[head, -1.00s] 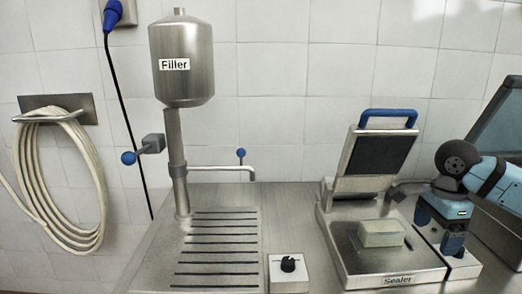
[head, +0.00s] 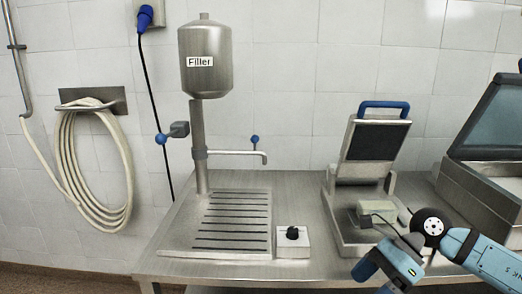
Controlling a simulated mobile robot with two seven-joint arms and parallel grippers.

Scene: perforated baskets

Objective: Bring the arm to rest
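My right arm comes in from the right. Its gripper (head: 378,279) is low in front of the sealer (head: 344,238), by the table's front edge. Its blue fingers look apart, with nothing seen between them, though the lower part is cut off by the picture edge. The sealer's hinged lid (head: 373,141), with a blue handle, stands raised. My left gripper is not in view.
The filler (head: 205,68) stands at the left over a slotted drip tray (head: 180,238). A small box with a black knob (head: 293,240) sits between tray and sealer. Another open-lidded machine (head: 478,190) is at the right. A coiled hose (head: 65,160) hangs on the wall.

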